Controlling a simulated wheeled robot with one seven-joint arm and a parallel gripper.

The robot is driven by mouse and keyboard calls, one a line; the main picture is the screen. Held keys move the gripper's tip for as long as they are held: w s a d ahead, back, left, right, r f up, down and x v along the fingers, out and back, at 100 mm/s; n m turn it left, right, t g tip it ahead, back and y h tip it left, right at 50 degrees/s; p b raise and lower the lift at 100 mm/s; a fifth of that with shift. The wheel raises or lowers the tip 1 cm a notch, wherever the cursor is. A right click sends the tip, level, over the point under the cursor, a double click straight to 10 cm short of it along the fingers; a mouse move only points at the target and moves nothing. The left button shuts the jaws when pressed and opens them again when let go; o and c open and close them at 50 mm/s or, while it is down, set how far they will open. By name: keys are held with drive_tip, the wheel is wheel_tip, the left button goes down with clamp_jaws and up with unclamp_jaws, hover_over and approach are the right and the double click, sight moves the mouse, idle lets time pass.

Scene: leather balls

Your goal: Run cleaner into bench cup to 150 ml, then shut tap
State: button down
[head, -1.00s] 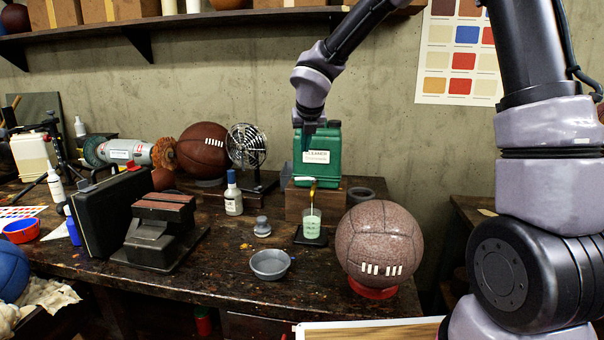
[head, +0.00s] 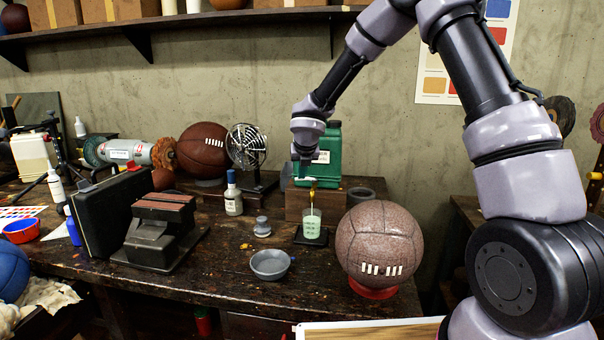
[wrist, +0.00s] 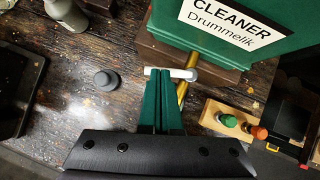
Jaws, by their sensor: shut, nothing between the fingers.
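The green cleaner canister (head: 328,160) stands on a wooden block on the bench, its label partly covered by my gripper in the head view. Its brass tap (wrist: 182,94) sticks out at the front, with a pale lever (wrist: 185,74) across it. The clear bench cup (head: 312,224) stands upright below the spout on a dark pad and holds pale green liquid; its marks are too small to read. My gripper (wrist: 160,72) is shut and empty, its fingertips at the lever; I cannot tell if they touch. The cup is hidden in the wrist view.
A speckled brown ball (head: 380,244) on a red ring stands close right of the cup. A grey bowl (head: 270,264), a small grey weight (head: 262,227) and a white bottle (head: 233,194) stand to the left. A fan (head: 246,148) is behind them. The bench front is mostly clear.

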drive_tip(key=shift+w+a+m+h, duration=0.15)
drive_tip(key=shift+w+m+h, duration=0.35)
drive_tip(key=shift+m, duration=0.45)
drive_tip(key=shift+w+a+m+h, duration=0.15)
drive_tip(key=shift+w+m+h, duration=0.1)
drive_tip(key=shift+m+h, duration=0.6)
drive_tip(key=shift+s, duration=0.15)
